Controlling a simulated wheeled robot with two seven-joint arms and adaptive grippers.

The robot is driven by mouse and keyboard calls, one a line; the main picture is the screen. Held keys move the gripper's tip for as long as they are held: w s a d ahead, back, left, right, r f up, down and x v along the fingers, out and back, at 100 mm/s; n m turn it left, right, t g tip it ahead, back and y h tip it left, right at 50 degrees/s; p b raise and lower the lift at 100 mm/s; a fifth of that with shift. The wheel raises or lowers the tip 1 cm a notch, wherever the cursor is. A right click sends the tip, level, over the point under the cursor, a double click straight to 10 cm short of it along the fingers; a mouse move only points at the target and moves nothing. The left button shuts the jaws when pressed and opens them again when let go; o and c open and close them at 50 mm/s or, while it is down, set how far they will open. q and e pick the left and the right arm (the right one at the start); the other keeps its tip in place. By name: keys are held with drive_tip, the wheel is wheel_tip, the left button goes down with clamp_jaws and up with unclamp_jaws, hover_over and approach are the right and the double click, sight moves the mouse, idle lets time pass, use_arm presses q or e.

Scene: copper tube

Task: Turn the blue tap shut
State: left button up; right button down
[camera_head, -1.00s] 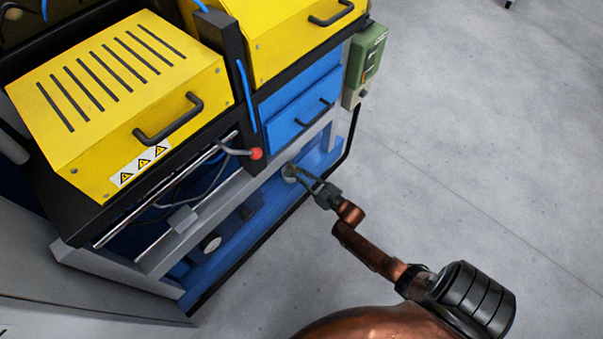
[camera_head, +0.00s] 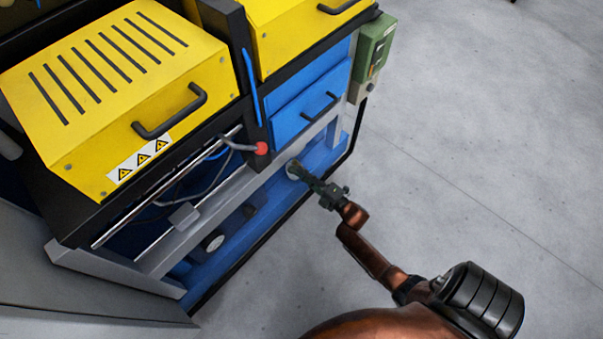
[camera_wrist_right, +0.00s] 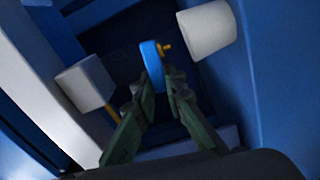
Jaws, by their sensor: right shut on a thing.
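The blue tap (camera_wrist_right: 152,66) shows in the right wrist view as a narrow blue handle with a small yellow-brass stem on its right. My right gripper (camera_wrist_right: 154,80) has its two green-grey fingers on either side of the handle, shut on it. In the head view my right gripper (camera_head: 299,170) reaches into the low blue bay of the machine, beside a pale round part. The tap itself cannot be made out there, behind the fingers. My left gripper is not in view.
In the right wrist view a white cylinder (camera_wrist_right: 207,29) sits right of the tap and a pale block (camera_wrist_right: 84,83) left of it. In the head view the yellow-hooded machine (camera_head: 110,75) overhangs the bay. A red knob (camera_head: 262,148) is just above. Grey floor (camera_head: 460,140) lies clear at right.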

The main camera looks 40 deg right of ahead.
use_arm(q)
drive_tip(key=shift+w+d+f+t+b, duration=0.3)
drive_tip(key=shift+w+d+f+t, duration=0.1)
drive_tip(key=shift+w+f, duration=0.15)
use_arm(e)
drive_tip(key=shift+f+n, duration=0.25)
drive_tip(key=shift+n, duration=0.55)
drive_tip(key=c, duration=2)
unclamp_jaws()
drive_tip(key=shift+o, duration=0.2)
drive_tip(key=s+d, duration=0.1)
drive_tip(key=s, duration=1.1)
